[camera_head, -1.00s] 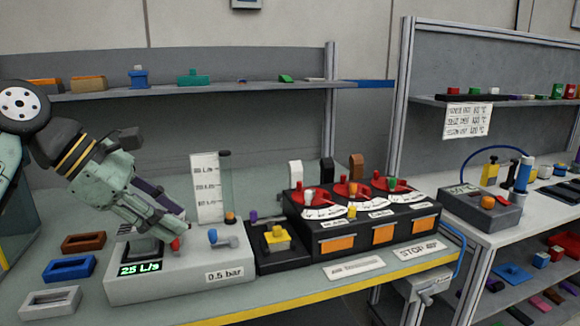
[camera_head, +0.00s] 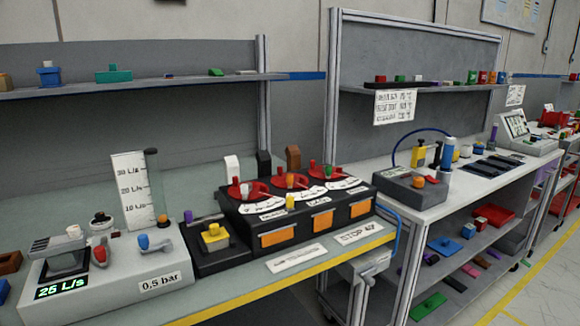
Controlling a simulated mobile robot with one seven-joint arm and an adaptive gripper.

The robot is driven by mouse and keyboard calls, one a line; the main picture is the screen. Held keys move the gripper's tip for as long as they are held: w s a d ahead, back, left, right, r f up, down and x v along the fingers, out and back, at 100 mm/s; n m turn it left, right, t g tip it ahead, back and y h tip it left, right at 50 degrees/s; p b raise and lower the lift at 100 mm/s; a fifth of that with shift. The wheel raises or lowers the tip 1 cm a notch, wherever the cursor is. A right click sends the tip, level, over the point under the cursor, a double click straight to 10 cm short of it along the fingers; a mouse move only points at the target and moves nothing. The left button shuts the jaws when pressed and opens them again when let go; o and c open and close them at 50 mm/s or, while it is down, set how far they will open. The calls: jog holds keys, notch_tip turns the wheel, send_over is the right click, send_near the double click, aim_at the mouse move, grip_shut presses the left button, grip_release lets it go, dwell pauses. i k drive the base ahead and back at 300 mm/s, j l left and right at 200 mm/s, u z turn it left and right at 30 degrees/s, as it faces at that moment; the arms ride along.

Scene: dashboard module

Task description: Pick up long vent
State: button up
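My gripper is out of view in the current head view. No part is clearly recognisable as the long vent. A grey slatted piece (camera_head: 54,245) sits tilted over a dark slot on the grey airflow module (camera_head: 120,291) at the lower left; I cannot tell whether it is the vent. The module has a green "25 L/s" display (camera_head: 62,287), a red knob (camera_head: 99,254), a blue knob (camera_head: 144,242) and a "0.5 bar" label. A brown frame-shaped piece (camera_head: 9,262) is cut off at the left edge.
A black module (camera_head: 300,215) with red dials and orange-fronted drawers stands right of the airflow module. A clear tube (camera_head: 155,187) and a scale card stand behind. A yellow strip edges the bench. A second bench (camera_head: 440,205) holds more parts; open floor lies at the lower right.

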aim_at(63, 255)
jog(key=u, duration=1.15)
